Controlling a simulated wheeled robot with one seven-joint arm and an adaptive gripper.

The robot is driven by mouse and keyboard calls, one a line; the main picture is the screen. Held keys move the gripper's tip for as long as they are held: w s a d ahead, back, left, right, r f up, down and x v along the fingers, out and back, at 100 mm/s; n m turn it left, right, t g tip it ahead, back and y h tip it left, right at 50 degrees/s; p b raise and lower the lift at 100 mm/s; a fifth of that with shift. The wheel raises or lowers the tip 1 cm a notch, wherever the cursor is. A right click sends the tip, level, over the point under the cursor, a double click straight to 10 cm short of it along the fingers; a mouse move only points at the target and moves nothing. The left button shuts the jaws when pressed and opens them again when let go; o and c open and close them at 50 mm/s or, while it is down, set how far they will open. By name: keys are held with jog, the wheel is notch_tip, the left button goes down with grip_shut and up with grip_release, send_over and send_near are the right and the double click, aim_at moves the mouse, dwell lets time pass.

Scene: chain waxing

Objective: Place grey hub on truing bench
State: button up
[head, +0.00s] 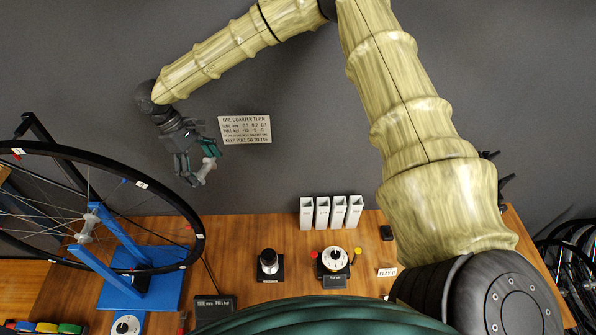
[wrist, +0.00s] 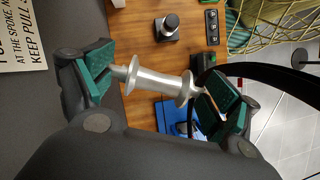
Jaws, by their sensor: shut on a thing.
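My gripper (head: 196,168) is shut on the grey hub (wrist: 158,83), raised in the air in front of the wall, above the bench's back edge. In the wrist view, the hub spans the gap between the two green-padded fingers, gripped at its ends. In the head view, the hub (head: 205,168) shows as a small light-grey piece at the fingertips, partly covered by them. The wooden truing bench (head: 232,236) lies below, apart from the hub. A blue truing stand (head: 165,280) on its left part carries a spoked wheel (head: 197,225).
The wheel's rim rises just left of and below my gripper. A black knob (head: 268,262), a white dial (head: 333,258), several white tubes (head: 322,212) and a gauge box (head: 214,308) stand on the bench. Bare wood shows between wheel and tubes. A sign (head: 245,130) hangs behind.

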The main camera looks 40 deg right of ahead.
jog(key=shift+s+a+f+b, duration=0.2)
jog(key=shift+s+b, duration=0.25)
jog(key=shift+s+a+f+b, duration=0.2)
jog(key=shift+s+b, duration=0.25)
notch_tip(320, 180, down, 4)
jog(key=w+b, duration=0.2)
jog(key=b, duration=2.9)
send_over(235, 250)
jog(key=w+a, duration=0.1)
jog(key=w, duration=0.1)
notch_tip(235, 250, down, 28)
jog(key=shift+r, duration=0.15)
jog(key=shift+s, duration=0.1)
jog(key=shift+f+b, duration=0.4)
jog(key=shift+f, duration=4.6)
jog(key=o, duration=0.9)
jog(key=shift+f, duration=0.1)
